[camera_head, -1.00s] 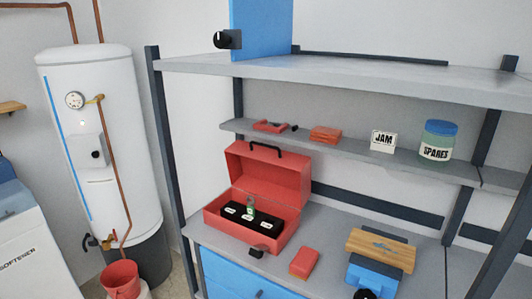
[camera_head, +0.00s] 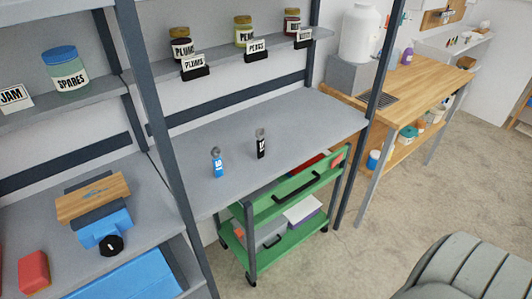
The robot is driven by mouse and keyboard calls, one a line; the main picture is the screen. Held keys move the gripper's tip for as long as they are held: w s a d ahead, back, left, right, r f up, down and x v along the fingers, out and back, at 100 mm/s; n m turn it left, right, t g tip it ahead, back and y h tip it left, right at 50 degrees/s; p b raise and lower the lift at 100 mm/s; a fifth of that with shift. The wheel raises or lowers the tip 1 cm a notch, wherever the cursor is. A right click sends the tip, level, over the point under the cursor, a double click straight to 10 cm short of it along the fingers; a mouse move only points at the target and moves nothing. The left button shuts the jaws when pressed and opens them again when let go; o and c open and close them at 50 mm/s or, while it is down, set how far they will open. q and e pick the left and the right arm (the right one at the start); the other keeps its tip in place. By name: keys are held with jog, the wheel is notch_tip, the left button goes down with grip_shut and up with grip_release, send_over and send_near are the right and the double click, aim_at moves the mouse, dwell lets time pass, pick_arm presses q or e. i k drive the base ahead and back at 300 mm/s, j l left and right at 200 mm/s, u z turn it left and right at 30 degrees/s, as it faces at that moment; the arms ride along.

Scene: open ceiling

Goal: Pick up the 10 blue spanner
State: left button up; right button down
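A small blue spanner (camera_head: 217,163) stands upright on the grey workbench shelf in the head view, with white marking on its handle that is too small to read surely. A black spanner (camera_head: 261,144) with a white marking stands upright to its right and a little farther back. Both have grey metal heads and stand apart from each other. Neither of my grippers shows in the head view.
Labelled jars (camera_head: 244,34) stand on the upper shelf. A shelf post (camera_head: 160,130) rises left of the spanners. A green cart (camera_head: 290,190) is under the bench front. A blue vise (camera_head: 104,230) and red block (camera_head: 33,271) are at left.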

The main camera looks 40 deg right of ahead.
aim_at(217, 160)
jog(key=z, duration=0.7)
